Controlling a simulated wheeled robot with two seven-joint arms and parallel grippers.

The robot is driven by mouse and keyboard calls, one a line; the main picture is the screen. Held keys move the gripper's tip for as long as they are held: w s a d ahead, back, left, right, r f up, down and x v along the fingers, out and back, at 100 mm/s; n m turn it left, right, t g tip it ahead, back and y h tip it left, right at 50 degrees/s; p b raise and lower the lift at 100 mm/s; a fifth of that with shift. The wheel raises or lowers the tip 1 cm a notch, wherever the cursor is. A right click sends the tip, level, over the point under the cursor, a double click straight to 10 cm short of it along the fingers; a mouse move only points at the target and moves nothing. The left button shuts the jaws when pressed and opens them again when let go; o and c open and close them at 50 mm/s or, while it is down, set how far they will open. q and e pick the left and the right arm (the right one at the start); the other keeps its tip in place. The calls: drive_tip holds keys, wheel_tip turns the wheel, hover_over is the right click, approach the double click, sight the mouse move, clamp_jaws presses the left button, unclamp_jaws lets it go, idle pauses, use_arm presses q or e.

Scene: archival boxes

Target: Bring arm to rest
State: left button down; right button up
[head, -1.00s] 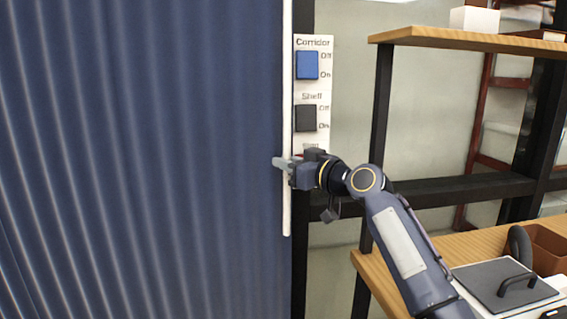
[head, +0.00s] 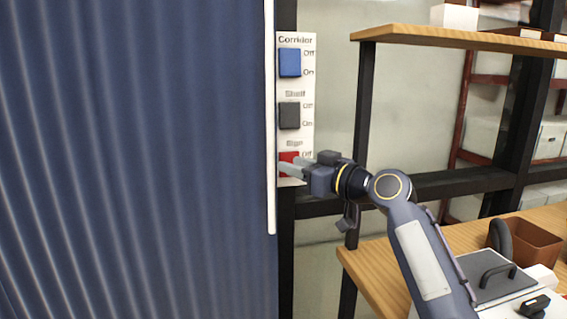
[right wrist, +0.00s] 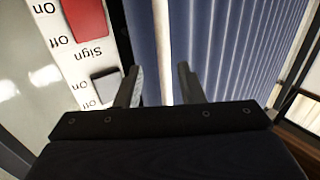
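My right gripper (head: 284,168) is in front of the lower end of a white switch panel (head: 307,86), by the red Sign switch (head: 289,157), which it partly covers. In the right wrist view its two fingers (right wrist: 159,78) are apart with nothing between them. That view shows the panel upside down at the left, with the red switch (right wrist: 84,14) and a grey switch (right wrist: 105,86). I cannot tell whether a finger touches the panel. The blue Corridor switch (head: 289,62) and dark Shelf switch (head: 289,115) are above the gripper. My left gripper is not in view.
A dark blue ribbed curtain or panel (head: 130,160) with a white edge strip (head: 270,120) fills the left. At the right stand a wooden shelf (head: 450,38) and a wooden worktop (head: 375,272) with a brown box (head: 535,243) and a grey handled lid (head: 500,283).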

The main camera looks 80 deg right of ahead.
drive_tip(key=shift+s+a, duration=0.25)
drive_tip(key=shift+s, duration=0.05)
idle(0.4)
drive_tip(key=w+a+f+n+y, duration=0.2)
drive_tip(key=w+a+f+y, duration=0.25)
drive_tip(key=w+a, duration=0.6)
drive_tip(key=w+a+f+n+y, duration=0.3)
drive_tip(key=w+a+y, duration=0.2)
drive_tip(key=w+a, duration=0.55)
drive_tip(key=w+a+f+g+y, duration=0.35)
drive_tip(key=w+a+f, duration=0.25)
drive_tip(key=a+f, duration=0.55)
drive_tip(key=s+a+f+g+y, duration=0.2)
drive_tip(key=s+a+f+g, duration=0.25)
drive_tip(key=a+f, duration=0.65)
wheel_tip(320, 180, up, 17)
drive_tip(key=p, duration=1.8)
drive_tip(key=shift+w+d+r+n+g, duration=0.15)
drive_tip(key=shift+d+n+g, duration=0.1)
drive_tip(key=shift+n+g, duration=0.15)
